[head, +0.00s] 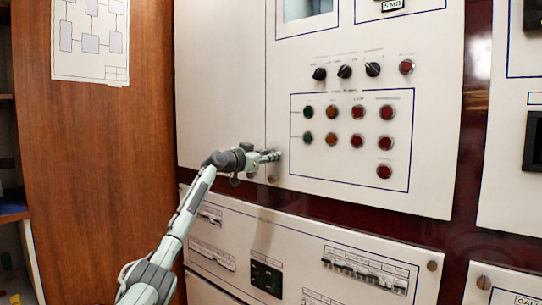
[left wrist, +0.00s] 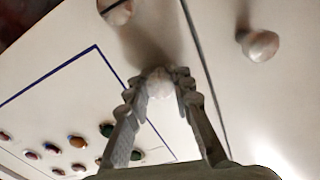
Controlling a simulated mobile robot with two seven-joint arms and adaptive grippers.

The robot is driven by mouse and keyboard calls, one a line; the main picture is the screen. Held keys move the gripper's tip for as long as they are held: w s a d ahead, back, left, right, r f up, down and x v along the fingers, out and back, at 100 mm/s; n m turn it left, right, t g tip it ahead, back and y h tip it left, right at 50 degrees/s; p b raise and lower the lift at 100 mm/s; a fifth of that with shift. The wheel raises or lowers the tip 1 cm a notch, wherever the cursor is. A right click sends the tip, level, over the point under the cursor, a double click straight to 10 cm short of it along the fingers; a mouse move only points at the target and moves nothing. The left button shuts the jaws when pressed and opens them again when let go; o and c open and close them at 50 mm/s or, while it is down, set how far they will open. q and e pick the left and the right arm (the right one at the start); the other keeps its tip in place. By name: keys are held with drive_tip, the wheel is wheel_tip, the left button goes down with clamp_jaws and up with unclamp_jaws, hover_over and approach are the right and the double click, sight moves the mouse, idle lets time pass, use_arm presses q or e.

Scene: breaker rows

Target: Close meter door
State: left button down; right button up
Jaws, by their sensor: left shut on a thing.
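The control panel (head: 300,220), a white door-like front with rows of coloured buttons and black knobs, stands beside a plain white panel (head: 215,80). A thin seam runs between them, and they look nearly flush in the head view. I cannot tell for sure which front is the meter door. My left gripper (head: 274,156) is at the control panel's left edge near the seam. In the left wrist view its fingers (left wrist: 160,84) are shut on a small pale knob (left wrist: 160,80), which they partly hide. My right gripper is not in view.
Another round knob (left wrist: 258,44) sits across the seam, and a slotted one (left wrist: 117,10) is near the top. Below is a lower panel (head: 310,235) with breaker rows and a black socket (head: 266,279). A wooden side (head: 95,170) stands at left.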

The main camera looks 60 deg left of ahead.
use_arm(q)
drive_tip(key=shift+a+r, duration=0.1)
drive_tip(key=shift+r, duration=0.1)
drive_tip(key=c, duration=1.4)
unclamp_jaws()
drive_tip(key=shift+w+f, duration=0.1)
drive_tip(key=shift+c, duration=0.2)
drive_tip(key=shift+o, duration=0.7)
drive_tip(key=shift+w, duration=0.1)
drive_tip(key=shift+f, duration=0.1)
drive_tip(key=shift+s+d+f, duration=0.15)
drive_tip(key=shift+s+d, duration=0.05)
drive_tip(key=shift+s, duration=0.5)
drive_tip(key=v, duration=1)
drive_tip(key=shift+s, duration=0.3)
drive_tip(key=shift+d, duration=0.1)
